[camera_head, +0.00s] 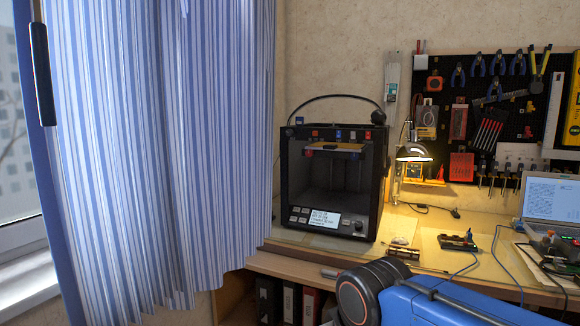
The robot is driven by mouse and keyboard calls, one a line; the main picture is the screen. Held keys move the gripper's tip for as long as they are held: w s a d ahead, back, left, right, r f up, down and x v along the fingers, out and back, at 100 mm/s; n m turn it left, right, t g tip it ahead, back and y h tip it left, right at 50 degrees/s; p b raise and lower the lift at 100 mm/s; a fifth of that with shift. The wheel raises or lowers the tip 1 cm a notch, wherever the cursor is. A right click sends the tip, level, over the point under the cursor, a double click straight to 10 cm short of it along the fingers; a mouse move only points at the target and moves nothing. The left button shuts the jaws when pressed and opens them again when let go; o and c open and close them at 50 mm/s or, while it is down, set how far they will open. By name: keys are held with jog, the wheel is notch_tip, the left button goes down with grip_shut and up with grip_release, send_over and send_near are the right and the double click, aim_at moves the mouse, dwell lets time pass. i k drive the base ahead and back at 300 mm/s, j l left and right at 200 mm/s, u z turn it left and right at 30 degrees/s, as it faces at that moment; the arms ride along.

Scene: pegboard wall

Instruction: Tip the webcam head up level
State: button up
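I cannot make out a webcam for certain in this view. A small dark rounded object (378,117) sits at the top right of the black 3D printer (372,190), at the end of a black arched tube; I cannot tell whether it is a webcam or how it is tilted. Part of my blue arm with a dark round joint crosses the bottom right. My gripper is outside the picture.
The printer stands at the left end of the wooden workbench (300,262). A lit desk lamp (414,152) and a laptop (549,198) are to its right. A pegboard (515,130) with tools hangs behind. A striped curtain (170,140) covers the left. Binders (290,300) stand below.

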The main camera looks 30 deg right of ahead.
aim_at(378, 117)
jog(key=k+l+z, duration=0.15)
jog(key=l+z, duration=0.2)
jog(key=l, duration=0.15)
jog(key=l+z, duration=0.35)
jog(key=l, duration=0.15)
